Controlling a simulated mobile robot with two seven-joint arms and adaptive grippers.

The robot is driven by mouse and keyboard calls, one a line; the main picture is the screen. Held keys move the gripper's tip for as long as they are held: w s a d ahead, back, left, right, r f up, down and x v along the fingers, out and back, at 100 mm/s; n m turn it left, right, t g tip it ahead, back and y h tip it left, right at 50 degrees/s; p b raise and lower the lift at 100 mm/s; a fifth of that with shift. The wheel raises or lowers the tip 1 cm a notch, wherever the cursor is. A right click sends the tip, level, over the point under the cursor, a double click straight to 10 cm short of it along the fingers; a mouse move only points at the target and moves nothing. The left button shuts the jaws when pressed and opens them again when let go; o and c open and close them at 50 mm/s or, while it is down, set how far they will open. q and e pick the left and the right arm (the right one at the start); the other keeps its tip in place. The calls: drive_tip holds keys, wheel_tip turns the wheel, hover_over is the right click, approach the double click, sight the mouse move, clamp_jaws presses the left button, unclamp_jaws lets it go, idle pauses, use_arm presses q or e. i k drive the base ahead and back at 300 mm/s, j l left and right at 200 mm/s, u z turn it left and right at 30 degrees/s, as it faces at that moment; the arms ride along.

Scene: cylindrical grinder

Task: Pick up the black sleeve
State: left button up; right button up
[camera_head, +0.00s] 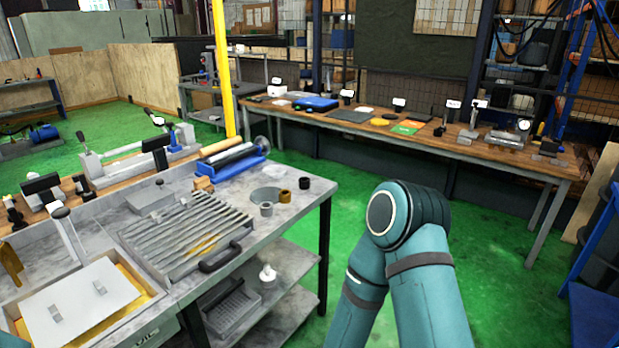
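The black sleeve (304,183) is a small dark cylinder standing upright on the grey metal bench, near its right edge. A brass-coloured sleeve (285,196) and a grey sleeve (266,209) stand in a diagonal row with it, toward the lower left, with small gaps between them. Neither of my grippers shows in the head view. A bent teal arm of mine rises at the lower middle right, beyond the bench edge and apart from the sleeves.
The grey bench (305,218) carries a slatted rack (190,235) with a black handle, a blue fixture (232,163) with a roller, and a white-lidded tray (78,305). A yellow post (222,70) stands behind. A long wooden table (470,152) holds tools. Green floor lies between.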

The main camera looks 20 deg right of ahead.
sight(304, 183)
drive_tip(key=i+l, duration=0.2)
drive_tip(key=l, duration=0.2)
drive_tip(key=i+l, duration=0.25)
drive_tip(key=l, duration=0.15)
drive_tip(key=i+l, duration=0.2)
drive_tip(key=l, duration=0.2)
drive_tip(key=i+l, duration=0.25)
drive_tip(key=l, duration=0.15)
drive_tip(key=i+l, duration=0.2)
drive_tip(key=l, duration=0.2)
drive_tip(key=i+l, duration=0.2)
drive_tip(key=l, duration=0.2)
drive_tip(key=i+l, duration=0.25)
drive_tip(key=l, duration=0.15)
